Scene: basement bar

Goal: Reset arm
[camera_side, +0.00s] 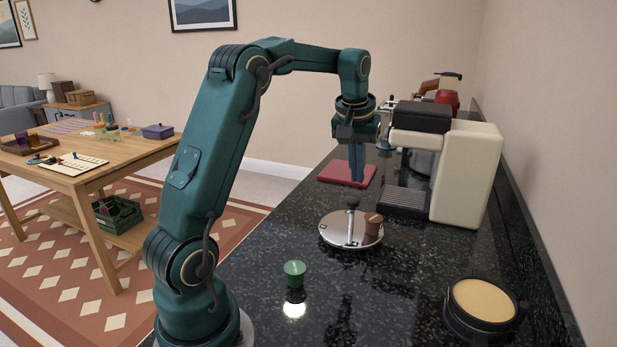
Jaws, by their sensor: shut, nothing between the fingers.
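My arm is teal and rises from the front of the black speckled counter (270,240). Its upper part bends over to the right, and my gripper (356,178) points straight down. The gripper is shut with nothing held. In the picture it overlaps the red mat (328,172) and sits above a round silver plate (335,238). I cannot tell its exact height over the counter.
The plate bears a dark knob and a brown cylinder (373,223). A green capsule (294,268) stands nearer. A cream coffee machine (465,170) stands close right of my gripper. A round container (484,300) is at front right. A wooden table (120,160) is at left.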

